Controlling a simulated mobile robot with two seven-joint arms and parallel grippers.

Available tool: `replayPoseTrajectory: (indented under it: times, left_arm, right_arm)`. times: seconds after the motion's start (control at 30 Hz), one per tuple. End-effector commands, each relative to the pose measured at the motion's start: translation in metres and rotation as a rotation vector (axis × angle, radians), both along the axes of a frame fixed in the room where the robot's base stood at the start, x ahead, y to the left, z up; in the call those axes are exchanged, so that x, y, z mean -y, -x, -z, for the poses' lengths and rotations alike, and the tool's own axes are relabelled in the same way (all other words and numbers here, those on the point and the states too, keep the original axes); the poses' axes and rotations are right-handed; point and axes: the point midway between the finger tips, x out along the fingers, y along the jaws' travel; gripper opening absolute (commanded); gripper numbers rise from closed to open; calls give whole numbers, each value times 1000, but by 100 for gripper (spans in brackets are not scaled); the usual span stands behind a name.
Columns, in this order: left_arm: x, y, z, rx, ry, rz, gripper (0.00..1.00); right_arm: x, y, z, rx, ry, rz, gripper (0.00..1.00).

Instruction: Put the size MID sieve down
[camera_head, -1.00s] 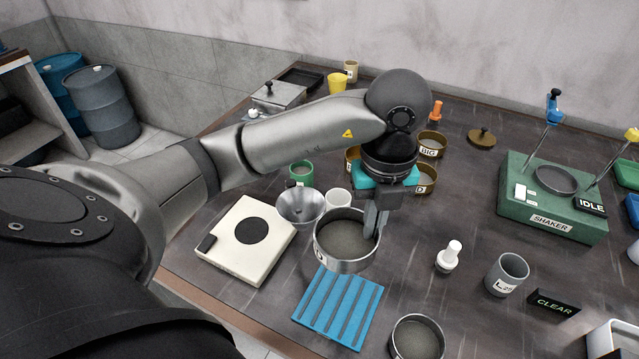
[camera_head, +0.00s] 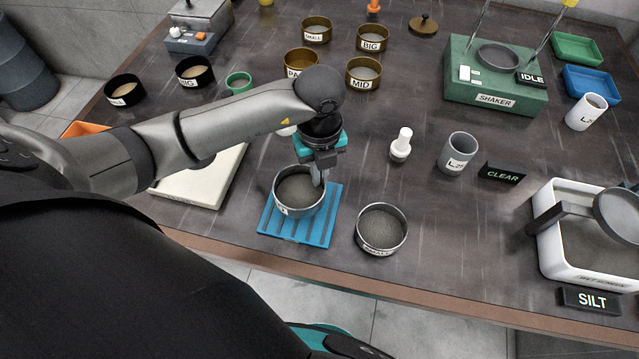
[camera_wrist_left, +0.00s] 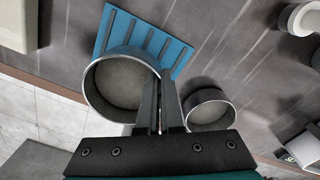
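The steel sieve (camera_head: 299,207) with grey mesh is held by its right rim in my left gripper (camera_head: 318,178). Its label is too small to read clearly. In the left wrist view the fingers (camera_wrist_left: 160,118) are closed together at the rim of the sieve (camera_wrist_left: 95,100). The sieve is level over the ribbed blue mat (camera_head: 268,225), and I cannot tell whether it touches it. A second steel sieve (camera_head: 381,247) stands on the table just right of the mat. My right gripper is not in view.
A white bottle (camera_head: 401,146), a grey cup (camera_head: 457,153) and the CLEAR sign (camera_head: 502,173) stand to the right. A brass pan marked MID (camera_head: 363,74) is behind. A cream plate (camera_head: 205,190) lies left. The table's front edge (camera_head: 300,265) is close to the mat.

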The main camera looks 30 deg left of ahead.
Motion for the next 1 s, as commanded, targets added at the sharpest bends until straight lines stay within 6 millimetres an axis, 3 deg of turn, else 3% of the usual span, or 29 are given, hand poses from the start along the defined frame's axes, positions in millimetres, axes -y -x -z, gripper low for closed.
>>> replayPoseTrajectory:
  times: [0.23, 0.63, 0.9, 1.0]
  left_arm:
    - [0, 1, 36, -4, -1, 0, 0]
    - [0, 1, 42, -1, -1, 1, 0]
    - [0, 1, 41, -1, -1, 1, 32]
    - [0, 1, 41, -1, -1, 1, 33]
  right_arm:
    - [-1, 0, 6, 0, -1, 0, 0]
    - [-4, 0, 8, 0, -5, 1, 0]
    - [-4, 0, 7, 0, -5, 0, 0]
    - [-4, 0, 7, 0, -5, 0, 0]
